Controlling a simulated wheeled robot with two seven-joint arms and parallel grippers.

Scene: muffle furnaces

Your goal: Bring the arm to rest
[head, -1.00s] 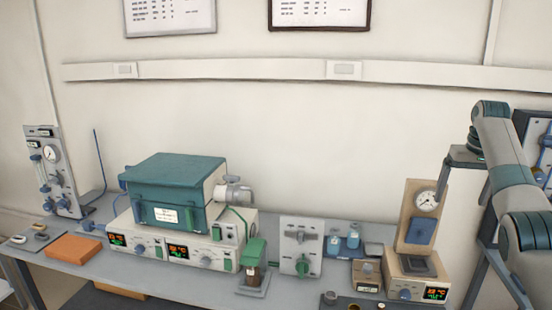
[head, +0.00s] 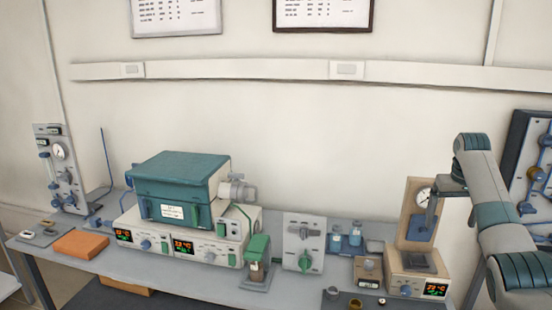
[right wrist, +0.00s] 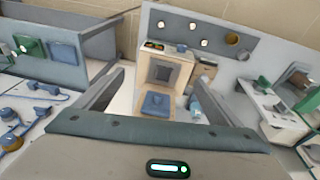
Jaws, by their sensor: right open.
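My right arm comes in from the right in the head view. Between and beyond the fingers shows a tan instrument with a grey square panel (right wrist: 160,72) and a blue pad. I cannot tell its exact distance from the fingers. My left gripper is not in view.
The teal muffle furnace (head: 178,180) stands on controllers with lit displays at the bench's left-middle. An orange block (head: 81,244) lies at left.

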